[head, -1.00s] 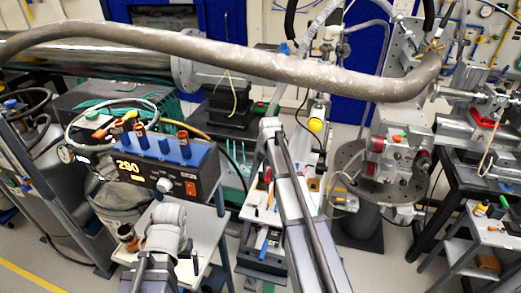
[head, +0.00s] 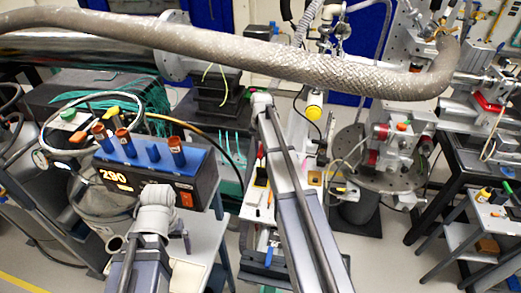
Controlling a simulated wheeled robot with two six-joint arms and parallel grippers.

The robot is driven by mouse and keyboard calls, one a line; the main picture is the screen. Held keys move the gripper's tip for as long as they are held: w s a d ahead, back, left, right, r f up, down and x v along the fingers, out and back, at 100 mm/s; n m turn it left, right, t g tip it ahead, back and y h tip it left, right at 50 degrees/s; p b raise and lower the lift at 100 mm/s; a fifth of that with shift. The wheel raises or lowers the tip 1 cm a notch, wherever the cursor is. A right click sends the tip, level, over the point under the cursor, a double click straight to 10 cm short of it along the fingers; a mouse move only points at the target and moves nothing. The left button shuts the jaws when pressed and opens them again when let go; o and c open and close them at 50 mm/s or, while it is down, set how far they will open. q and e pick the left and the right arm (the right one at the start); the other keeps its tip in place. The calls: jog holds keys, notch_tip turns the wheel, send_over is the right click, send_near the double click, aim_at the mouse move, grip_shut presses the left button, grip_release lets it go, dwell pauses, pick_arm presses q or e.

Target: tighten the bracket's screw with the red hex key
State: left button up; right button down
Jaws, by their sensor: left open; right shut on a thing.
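My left arm (head: 152,222) comes up from the bottom left, in front of a blue-topped controller box. My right arm (head: 290,195) rises from the bottom centre to a joint beside a narrow bench. I cannot make out either gripper; both seem hidden behind my arm links or outside the picture. I cannot pick out the red hex key, the bracket or its screw for certain. Small items lie on the narrow bench, partly covered by my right arm.
The controller box (head: 158,172) reads 290 and has several brown-topped posts. A thick braided hose (head: 250,55) crosses the top of the view. A round stage (head: 365,170) with red-marked parts stands right of centre. A small cart (head: 490,225) holds bottles at far right. Floor shows between.

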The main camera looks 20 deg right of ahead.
jog(key=shift+f+b, duration=3.05)
jog(key=shift+f, duration=0.15)
jog(key=n, duration=0.4)
jog(key=shift+n, duration=2)
jog(key=n, duration=0.4)
